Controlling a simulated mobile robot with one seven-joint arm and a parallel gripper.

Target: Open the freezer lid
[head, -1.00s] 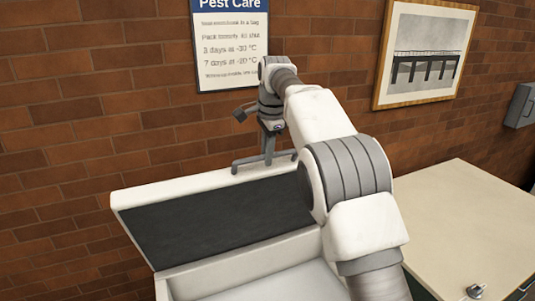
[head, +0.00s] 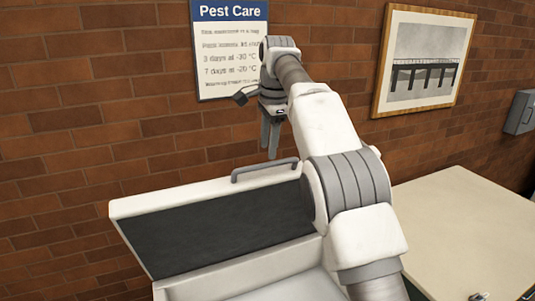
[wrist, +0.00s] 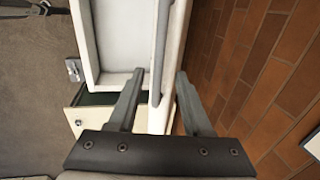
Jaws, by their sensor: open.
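The freezer lid (head: 130,208) stands raised and tilted back toward the brick wall, its dark inner panel facing me in the head view. A grey bar handle (head: 265,168) runs along its top edge; it also shows in the wrist view (wrist: 161,50). Below the lid is the open white freezer body (head: 210,288), partly hidden by my arm. My gripper (head: 269,150) is open and empty, pointing down just above the handle and apart from it in the head view. In the wrist view its two fingers (wrist: 160,77) lie either side of the handle's line.
A cream-topped cabinet (head: 470,225) stands right of the freezer, with a small metal object (head: 480,296) at its front edge. The brick wall behind carries a Pest Care sign (head: 229,45) and a framed bridge picture (head: 424,62), close behind my gripper.

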